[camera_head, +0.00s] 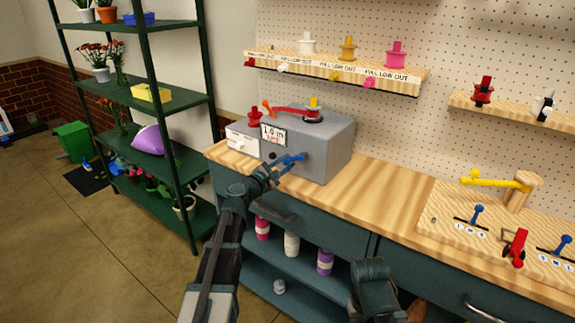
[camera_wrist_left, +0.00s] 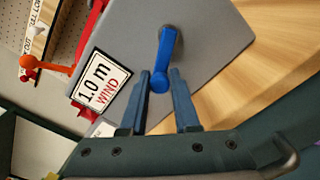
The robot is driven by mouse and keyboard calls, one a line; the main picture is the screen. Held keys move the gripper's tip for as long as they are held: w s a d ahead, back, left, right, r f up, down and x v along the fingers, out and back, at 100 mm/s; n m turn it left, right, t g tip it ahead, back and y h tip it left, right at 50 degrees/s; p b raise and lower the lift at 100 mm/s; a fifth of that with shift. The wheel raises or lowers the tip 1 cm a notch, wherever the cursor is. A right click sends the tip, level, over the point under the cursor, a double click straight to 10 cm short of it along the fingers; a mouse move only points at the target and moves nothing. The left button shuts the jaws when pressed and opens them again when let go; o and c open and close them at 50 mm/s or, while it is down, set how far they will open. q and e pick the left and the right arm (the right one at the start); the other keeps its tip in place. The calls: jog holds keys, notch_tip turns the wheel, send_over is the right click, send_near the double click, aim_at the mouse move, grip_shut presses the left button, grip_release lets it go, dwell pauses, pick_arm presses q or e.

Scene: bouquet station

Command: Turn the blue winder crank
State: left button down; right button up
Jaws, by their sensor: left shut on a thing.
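The blue winder crank (camera_head: 297,157) sticks out of the front of the grey winder box (camera_head: 335,150) on the wooden counter. In the left wrist view the crank (camera_wrist_left: 167,45) runs from its hub down to a round blue handle end. My left gripper (camera_head: 279,168) is at the crank. In the left wrist view its fingers (camera_wrist_left: 160,80) are on both sides of the handle end, shut on it. A "1.0 m WIND" label (camera_wrist_left: 101,83) is on the box beside the crank. My right gripper's fingers do not show; only a dark part of mine is at the bottom.
A red lever (camera_head: 290,110) with an orange knob lies on top of the box. A white block (camera_head: 242,138) stands to its left. A green shelf rack (camera_head: 150,100) is further left. Spools (camera_head: 292,243) stand below the counter.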

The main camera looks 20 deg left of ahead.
pick_arm(q)
jog(key=m, duration=0.2)
jog(key=r+m+p, duration=0.2)
jog(key=m, duration=0.1)
jog(key=shift+w+a+r+m, duration=0.15)
jog(key=shift+a+r+m, duration=0.1)
jog(key=shift+a+m, duration=0.05)
jog(key=m, duration=0.1)
jog(key=r+m+p, duration=0.1)
jog(key=shift+d+m, duration=0.15)
jog(key=shift+m, duration=0.25)
jog(key=shift+d+r+m+p, duration=0.1)
jog(key=shift+r+m+p, duration=0.3)
jog(key=shift+m, duration=0.6)
jog(key=c, duration=0.7)
grip_release()
jog(key=shift+d, duration=0.1)
jog(key=v, duration=1.4)
